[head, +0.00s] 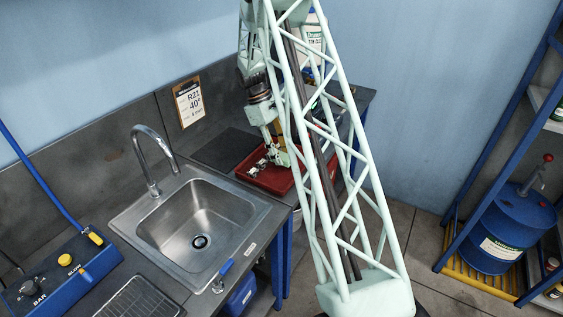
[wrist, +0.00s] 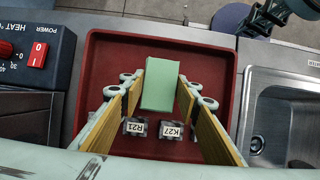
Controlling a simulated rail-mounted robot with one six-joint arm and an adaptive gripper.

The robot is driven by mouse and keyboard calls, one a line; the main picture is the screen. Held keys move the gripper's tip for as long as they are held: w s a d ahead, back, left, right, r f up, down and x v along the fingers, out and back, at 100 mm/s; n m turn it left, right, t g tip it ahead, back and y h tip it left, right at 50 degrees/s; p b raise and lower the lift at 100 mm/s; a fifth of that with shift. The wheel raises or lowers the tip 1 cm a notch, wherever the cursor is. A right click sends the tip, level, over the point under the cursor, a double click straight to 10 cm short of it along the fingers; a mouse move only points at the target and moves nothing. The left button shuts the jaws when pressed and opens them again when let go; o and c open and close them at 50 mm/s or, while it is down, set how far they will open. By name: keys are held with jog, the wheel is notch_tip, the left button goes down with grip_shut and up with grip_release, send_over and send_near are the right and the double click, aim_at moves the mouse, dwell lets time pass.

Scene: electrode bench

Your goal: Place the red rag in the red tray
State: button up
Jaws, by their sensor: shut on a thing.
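The red tray (head: 244,178) lies on the bench right of the sink; it fills the middle of the wrist view (wrist: 95,60). My gripper (wrist: 161,88) is over the tray with its yellow-faced fingers on either side of a green block (wrist: 160,75), shut on it. Two small metal pieces with labels R21 (wrist: 135,127) and K27 (wrist: 171,130) lie in the tray below. I cannot make out a red rag in either view. In the head view my arm hides part of the tray.
A steel sink (head: 205,205) with a tall tap (head: 150,160) is left of the tray. A dark flat mat (head: 222,148) lies behind it. In the wrist view, a heater control box (wrist: 35,50) stands close to the tray's left edge.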

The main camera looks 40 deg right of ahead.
jog(key=shift+f, duration=1.75)
jog(key=shift+f, duration=0.15)
jog(key=o, duration=0.8)
jog(key=shift+o, duration=0.2)
jog(key=v, duration=1.2)
jog(key=shift+r, duration=0.25)
